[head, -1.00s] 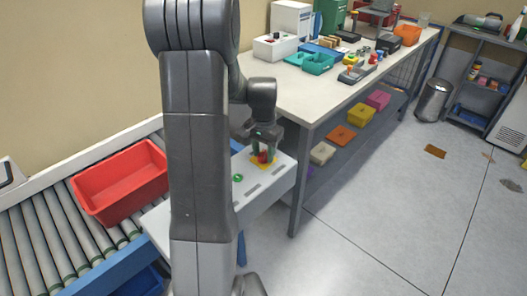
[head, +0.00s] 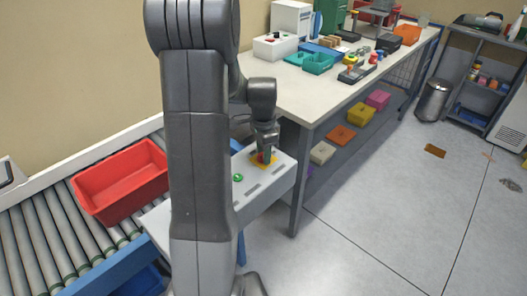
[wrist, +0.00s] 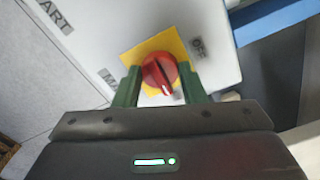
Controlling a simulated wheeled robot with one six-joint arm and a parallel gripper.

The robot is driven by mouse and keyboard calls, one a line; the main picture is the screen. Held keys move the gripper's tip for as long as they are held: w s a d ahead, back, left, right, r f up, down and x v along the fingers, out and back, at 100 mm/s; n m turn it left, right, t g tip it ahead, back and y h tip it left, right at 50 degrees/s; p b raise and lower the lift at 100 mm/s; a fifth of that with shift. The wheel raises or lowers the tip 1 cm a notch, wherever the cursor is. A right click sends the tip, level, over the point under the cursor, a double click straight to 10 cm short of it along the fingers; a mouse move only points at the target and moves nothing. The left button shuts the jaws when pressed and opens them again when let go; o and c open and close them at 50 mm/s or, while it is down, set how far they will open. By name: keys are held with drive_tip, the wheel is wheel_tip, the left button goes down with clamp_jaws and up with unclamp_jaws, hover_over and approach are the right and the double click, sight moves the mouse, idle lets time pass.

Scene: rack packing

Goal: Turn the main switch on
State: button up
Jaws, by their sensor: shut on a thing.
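The main switch is a red rotary knob (wrist: 159,72) on a yellow square plate (wrist: 140,50), set in a light panel (wrist: 100,25). In the head view the red knob (head: 261,157) is partly hidden by my gripper (head: 266,152), which points down onto it. In the wrist view the green fingers of my gripper (wrist: 162,88) stand on either side of the knob, and it is shut on it. A white mark on the knob points towards the lower right in the wrist view.
A green button (head: 238,177) sits on the same panel, left of the knob. A red bin (head: 120,183) stands on the roller conveyor (head: 50,235) at left. A workbench (head: 310,95) with several items stands behind the panel. The floor at right is mostly clear.

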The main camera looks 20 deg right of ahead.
idle(0.3)
drive_tip(key=o, duration=1)
drive_tip(key=shift+r, duration=0.1)
wheel_tip(320, 180, up, 14)
drive_tip(key=shift+f, duration=0.15)
drive_tip(key=shift+f, duration=0.1)
wheel_tip(320, 180, down, 14)
drive_tip(key=shift+r, duration=0.15)
idle(0.4)
